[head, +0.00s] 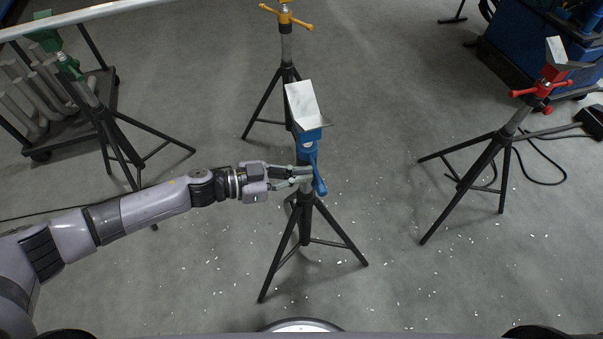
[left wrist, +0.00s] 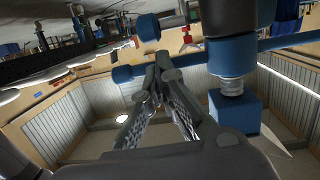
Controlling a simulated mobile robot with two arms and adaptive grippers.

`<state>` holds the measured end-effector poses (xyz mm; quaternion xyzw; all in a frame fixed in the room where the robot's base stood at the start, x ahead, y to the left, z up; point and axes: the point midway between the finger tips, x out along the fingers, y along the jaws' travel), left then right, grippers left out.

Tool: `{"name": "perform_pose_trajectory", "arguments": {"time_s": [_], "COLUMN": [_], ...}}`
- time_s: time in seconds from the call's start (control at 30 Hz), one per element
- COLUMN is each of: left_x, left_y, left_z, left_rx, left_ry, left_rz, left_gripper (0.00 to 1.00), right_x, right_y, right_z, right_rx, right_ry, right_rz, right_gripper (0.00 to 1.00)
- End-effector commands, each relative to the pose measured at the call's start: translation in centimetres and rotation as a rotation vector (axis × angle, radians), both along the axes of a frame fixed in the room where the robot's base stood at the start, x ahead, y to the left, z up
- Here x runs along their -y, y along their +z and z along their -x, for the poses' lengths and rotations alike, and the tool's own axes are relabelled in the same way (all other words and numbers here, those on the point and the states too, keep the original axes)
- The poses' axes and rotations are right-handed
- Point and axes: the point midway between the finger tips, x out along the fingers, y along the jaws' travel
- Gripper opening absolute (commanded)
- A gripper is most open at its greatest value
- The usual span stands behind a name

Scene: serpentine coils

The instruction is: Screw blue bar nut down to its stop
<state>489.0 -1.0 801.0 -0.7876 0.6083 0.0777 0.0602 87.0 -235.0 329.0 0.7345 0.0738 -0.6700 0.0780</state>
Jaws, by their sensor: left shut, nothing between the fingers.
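The blue bar nut (head: 319,178) is on the middle tripod stand, below its blue collar (head: 309,140) and tilted V-shaped head (head: 303,103). In the left wrist view, which looks upside down, the blue bar nut (left wrist: 228,57) has a bar running across the picture. A short silver thread (left wrist: 232,87) shows between the nut and a blue block (left wrist: 236,112). My left gripper (head: 307,173) is shut and empty beside the nut. In the left wrist view its fingertips (left wrist: 164,62) overlap the bar; I cannot tell whether they touch it. My right gripper is not in view.
Similar tripods stand around: yellow (head: 285,17) behind, red (head: 547,82) at right, green (head: 70,66) at left. A cart with grey pipes (head: 32,92) is at far left. A black cable (head: 540,165) lies near the red stand. Floor between the stands is mostly clear.

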Motion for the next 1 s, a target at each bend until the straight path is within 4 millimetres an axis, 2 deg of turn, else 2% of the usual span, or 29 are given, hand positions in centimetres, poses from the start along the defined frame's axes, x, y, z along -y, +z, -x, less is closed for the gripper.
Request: {"name": "perform_pose_trajectory", "arguments": {"time_s": [0.43, 1.0], "left_x": [0.3, 1.3], "left_y": [0.0, 0.2], "left_z": [0.0, 0.2], "left_rx": [-0.001, -0.002], "left_ry": [0.002, 0.104], "left_rz": [0.0, 0.003], "left_gripper": [0.0, 0.0], "right_x": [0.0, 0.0], "right_y": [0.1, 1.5], "right_z": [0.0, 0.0], "right_rx": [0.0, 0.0], "right_ry": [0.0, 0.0], "right_rz": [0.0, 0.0], "right_gripper": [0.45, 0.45]}}
